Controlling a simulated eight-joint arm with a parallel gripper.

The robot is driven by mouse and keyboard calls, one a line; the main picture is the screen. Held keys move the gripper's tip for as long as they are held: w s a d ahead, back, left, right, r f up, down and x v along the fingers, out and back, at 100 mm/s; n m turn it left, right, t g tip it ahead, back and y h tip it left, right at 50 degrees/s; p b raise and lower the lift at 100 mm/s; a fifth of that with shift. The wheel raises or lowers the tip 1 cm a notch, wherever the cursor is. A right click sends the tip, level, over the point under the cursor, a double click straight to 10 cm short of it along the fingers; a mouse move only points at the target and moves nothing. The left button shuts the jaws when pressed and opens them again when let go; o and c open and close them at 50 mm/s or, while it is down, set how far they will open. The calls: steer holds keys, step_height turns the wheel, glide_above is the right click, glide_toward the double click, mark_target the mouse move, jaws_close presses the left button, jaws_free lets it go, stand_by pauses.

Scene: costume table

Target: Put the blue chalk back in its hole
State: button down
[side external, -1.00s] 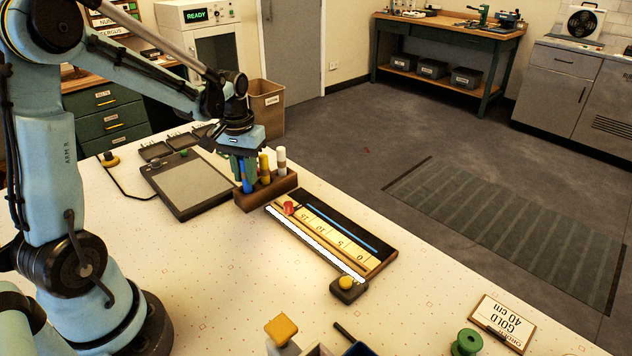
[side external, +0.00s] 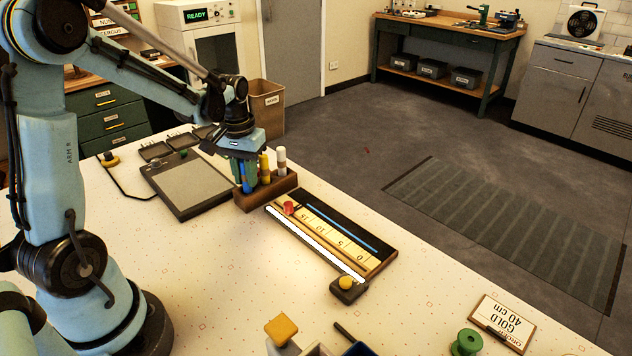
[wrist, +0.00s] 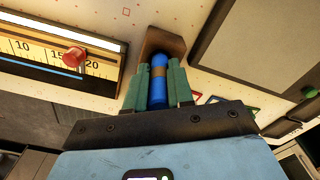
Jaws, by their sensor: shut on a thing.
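The blue chalk (side external: 246,178) stands upright at the left end of the brown wooden holder (side external: 262,198). My gripper (side external: 245,172) is over that end, with its green fingers shut on the blue chalk. In the wrist view the blue chalk (wrist: 158,90) with its brown band lies between the two fingers (wrist: 158,92), its tip over the wooden holder (wrist: 163,42). A yellow chalk (side external: 264,167) and a white chalk (side external: 281,161) stand in the same holder to the right. The fingers hide how deep the blue chalk sits.
A measuring board (side external: 335,232) with a red knob (side external: 290,208) lies to the right of the holder. A grey flat pad (side external: 188,183) lies to the left. A yellow button box (side external: 347,288) stands at the board's near end.

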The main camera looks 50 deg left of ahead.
steer(key=shift+f, duration=0.25)
steer(key=c, duration=0.9)
jaws_free()
steer(key=shift+r, duration=3.5)
steer(key=s+d+r+m+t, duration=0.1)
steer(key=s+d+m+t, duration=0.2)
steer(key=d, duration=0.5)
steer(key=s+d+m+t, duration=0.3)
steer(key=d+t, duration=0.1)
steer(key=d, duration=0.4)
steer(key=shift+r, duration=0.4)
